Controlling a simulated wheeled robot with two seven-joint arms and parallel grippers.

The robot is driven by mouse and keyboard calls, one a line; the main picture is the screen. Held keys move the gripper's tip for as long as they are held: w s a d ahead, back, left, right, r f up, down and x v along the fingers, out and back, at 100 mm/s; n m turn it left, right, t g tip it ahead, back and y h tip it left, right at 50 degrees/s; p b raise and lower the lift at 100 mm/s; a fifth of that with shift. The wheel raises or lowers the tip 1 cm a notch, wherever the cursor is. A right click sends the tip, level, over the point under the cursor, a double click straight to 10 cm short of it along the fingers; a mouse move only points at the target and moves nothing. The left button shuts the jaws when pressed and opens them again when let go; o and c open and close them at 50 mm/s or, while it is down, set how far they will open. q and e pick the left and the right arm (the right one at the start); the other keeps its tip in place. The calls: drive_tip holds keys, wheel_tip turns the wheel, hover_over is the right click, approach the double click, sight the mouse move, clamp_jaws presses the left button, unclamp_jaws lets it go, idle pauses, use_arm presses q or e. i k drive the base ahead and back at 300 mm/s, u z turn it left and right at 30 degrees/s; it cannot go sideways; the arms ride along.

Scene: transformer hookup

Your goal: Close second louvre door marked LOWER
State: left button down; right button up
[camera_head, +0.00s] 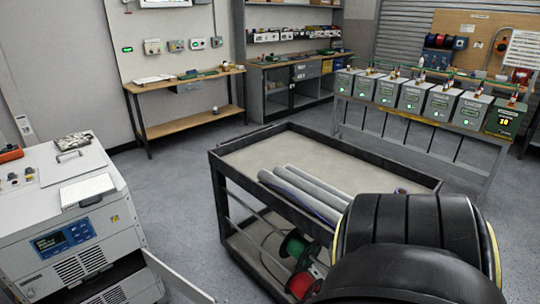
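A white cabinet (95,232) stands at the lower left, with a blue display (63,239) and louvred vents (92,257) on its front. A pale panel (178,275) sticks out from its lower front toward the bottom edge, like a door standing open. The bottom edge of the picture cuts this panel off. I cannot read any LOWER mark, and I cannot tell a second louvre door apart. Neither of my grippers shows in this view.
A black cart (222,170) with grey tubes (305,190) on top and cable reels (297,250) below stands in the middle. Dark rounded parts of my own body cover the lower right. Grey floor (172,190) is clear between cabinet and cart. Benches line the back.

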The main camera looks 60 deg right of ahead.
sight(197, 295)
drive_tip(key=z, duration=1.85)
drive_tip(key=i, duration=1)
